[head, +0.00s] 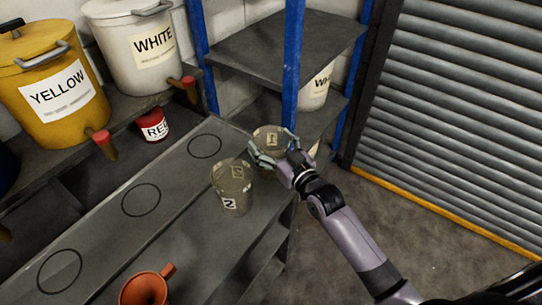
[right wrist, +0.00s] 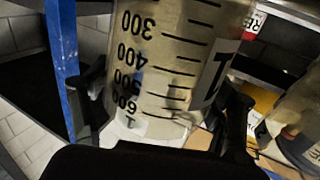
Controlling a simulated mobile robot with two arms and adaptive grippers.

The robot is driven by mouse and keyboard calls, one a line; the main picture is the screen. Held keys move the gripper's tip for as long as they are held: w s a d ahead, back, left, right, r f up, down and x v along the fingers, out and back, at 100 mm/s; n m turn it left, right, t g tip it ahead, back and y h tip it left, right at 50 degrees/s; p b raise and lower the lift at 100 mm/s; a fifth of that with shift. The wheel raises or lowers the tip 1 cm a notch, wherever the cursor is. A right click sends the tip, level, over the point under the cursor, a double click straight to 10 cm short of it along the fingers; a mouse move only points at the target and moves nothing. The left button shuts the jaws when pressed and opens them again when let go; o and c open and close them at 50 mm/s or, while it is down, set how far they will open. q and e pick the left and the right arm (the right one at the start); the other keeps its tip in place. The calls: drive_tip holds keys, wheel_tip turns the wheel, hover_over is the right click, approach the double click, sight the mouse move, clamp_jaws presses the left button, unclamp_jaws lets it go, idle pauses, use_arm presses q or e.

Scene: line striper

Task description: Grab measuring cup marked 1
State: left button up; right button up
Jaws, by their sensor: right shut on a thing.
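The clear measuring cup marked 1 (head: 270,134) is at the far right end of the grey shelf in the head view. My right gripper (head: 272,152) is shut on it, with a finger on each side. In the right wrist view the cup (right wrist: 165,65) fills the middle between the fingers, showing black graduations and part of its label. A second clear cup marked 2 (head: 232,190) stands upright on the shelf, just left of and nearer than the held cup. Whether the held cup's base touches the shelf is hidden. My left gripper is not in view.
A yellow bucket (head: 50,85) and a white bucket (head: 135,45) with taps stand at the back left. A small red can (head: 153,125) sits below. An orange funnel (head: 145,289) is at the front. A blue post (head: 292,65) rises close behind the gripper. The shelf's left part is clear.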

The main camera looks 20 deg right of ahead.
drive_tip(key=c, duration=0.4)
drive_tip(key=shift+o, duration=0.2)
drive_tip(key=shift+r, duration=0.1)
